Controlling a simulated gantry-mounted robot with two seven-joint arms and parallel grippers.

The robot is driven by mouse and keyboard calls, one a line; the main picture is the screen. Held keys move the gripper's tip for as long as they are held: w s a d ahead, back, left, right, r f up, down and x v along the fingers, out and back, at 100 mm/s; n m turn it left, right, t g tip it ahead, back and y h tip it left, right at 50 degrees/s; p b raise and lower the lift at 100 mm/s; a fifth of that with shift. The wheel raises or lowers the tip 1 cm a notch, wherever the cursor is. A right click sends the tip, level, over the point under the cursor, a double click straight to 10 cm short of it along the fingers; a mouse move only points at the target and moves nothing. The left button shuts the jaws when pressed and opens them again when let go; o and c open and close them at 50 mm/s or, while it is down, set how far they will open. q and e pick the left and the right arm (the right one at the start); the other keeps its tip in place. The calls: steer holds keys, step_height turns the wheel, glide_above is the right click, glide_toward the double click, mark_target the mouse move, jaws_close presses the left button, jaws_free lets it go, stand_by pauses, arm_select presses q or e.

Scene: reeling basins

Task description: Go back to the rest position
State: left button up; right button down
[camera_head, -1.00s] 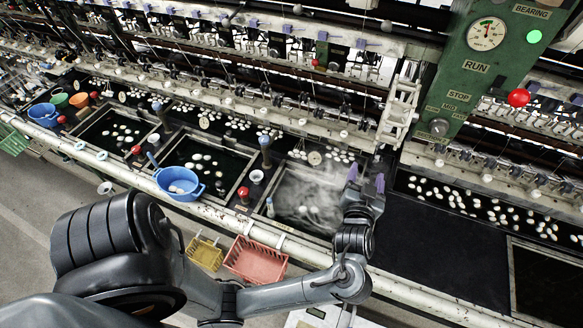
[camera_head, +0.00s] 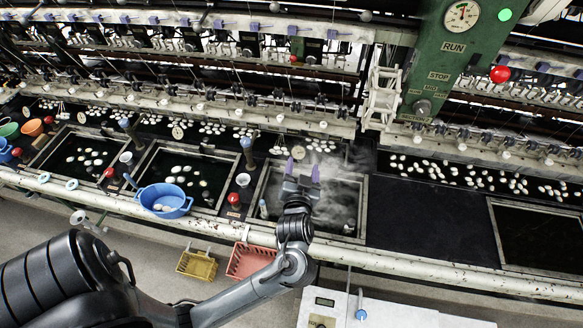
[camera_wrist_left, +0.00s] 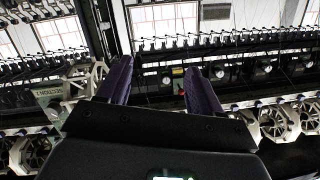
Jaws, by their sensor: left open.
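My left gripper (camera_head: 302,172) is in front of the steaming basin (camera_head: 362,208), seen against its left part in the head view. Its two purple fingers stand apart with nothing between them. In the left wrist view the open fingers (camera_wrist_left: 160,88) point toward the reeling machine, with only machine parts and windows beyond them. My left arm reaches in from the lower left. My right gripper is not in either view.
A blue bowl (camera_head: 165,200) with cocoons sits at the basins' front edge. A yellow basket (camera_head: 197,265) and a red basket (camera_head: 247,262) are below the front rail. A white scale table (camera_head: 395,316) stands in front. A green control post (camera_head: 445,65) rises at right.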

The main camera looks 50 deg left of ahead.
arm_select(q)
steer(key=shift+s+a, duration=0.15)
stand_by(0.4)
steer(key=s+a+f+m+p, duration=0.2)
steer(key=s+p, duration=0.1)
steer(key=s, duration=0.2)
steer(key=s+d+f+m+g+h+p, duration=0.2)
steer(key=s+d+m+g+h, duration=0.3)
steer(key=s+d+g+h, duration=0.3)
steer(key=s+d+f+h, duration=0.1)
steer(key=s+d+h, duration=0.2)
steer(key=s+d, duration=0.3)
steer(key=shift+s+d+m, duration=0.3)
steer(key=shift+s, duration=0.05)
steer(key=shift+f, duration=0.1)
stand_by(0.4)
